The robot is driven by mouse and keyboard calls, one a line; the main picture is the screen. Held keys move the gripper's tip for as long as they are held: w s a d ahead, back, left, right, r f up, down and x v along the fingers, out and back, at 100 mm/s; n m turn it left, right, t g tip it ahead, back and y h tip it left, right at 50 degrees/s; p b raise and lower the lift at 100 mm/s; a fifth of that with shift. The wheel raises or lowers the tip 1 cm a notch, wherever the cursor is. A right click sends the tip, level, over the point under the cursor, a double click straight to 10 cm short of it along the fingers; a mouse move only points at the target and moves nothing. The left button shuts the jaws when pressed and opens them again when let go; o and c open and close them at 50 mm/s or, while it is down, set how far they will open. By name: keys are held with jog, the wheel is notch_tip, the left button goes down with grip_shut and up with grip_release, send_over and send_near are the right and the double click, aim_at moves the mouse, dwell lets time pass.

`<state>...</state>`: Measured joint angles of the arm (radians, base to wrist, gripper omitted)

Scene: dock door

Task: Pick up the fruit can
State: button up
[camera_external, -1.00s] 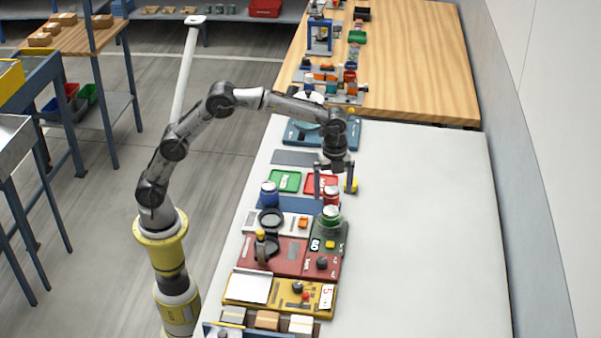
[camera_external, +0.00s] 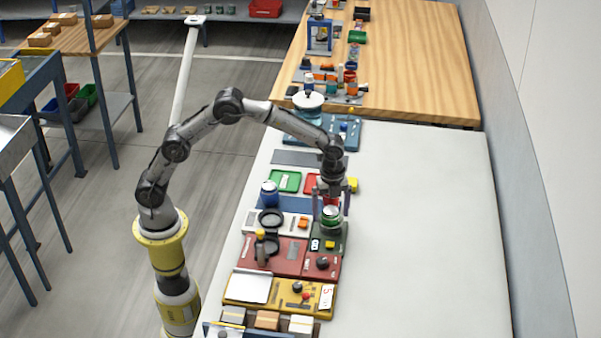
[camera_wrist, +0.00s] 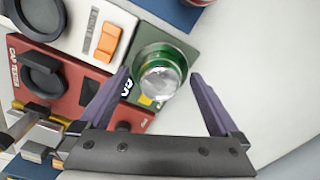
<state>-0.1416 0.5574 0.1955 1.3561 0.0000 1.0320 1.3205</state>
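A green can with a silver top (camera_external: 331,216) stands upright on a dark green station at the right of the row. In the wrist view the same can (camera_wrist: 162,78) sits between the fingertips. My gripper (camera_external: 332,204) is open and points down just above it, a finger on either side; I see no contact. A red can (camera_wrist: 202,2) is cut off at the wrist view's top edge and mostly hidden behind my gripper in the external view. A blue can (camera_external: 269,194) stands to the left. No label is readable, so I cannot tell which one is the fruit can.
A red station with a round black holder (camera_external: 285,250) lies close to the green one. An orange switch (camera_wrist: 107,41) sits on a white panel beside the can. A yellow station (camera_external: 262,305) is nearer. The white table (camera_external: 420,230) is clear to the right.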

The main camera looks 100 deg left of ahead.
aim_at(331, 210)
grip_shut()
jog(key=shift+r, duration=0.15)
jog(key=shift+r, duration=0.55)
notch_tip(331, 210, up, 2)
jog(key=shift+r, duration=0.1)
jog(key=s+d+r, duration=0.2)
jog(key=s+r, duration=0.7)
jog(key=s, duration=0.5)
jog(key=shift+r, duration=0.2)
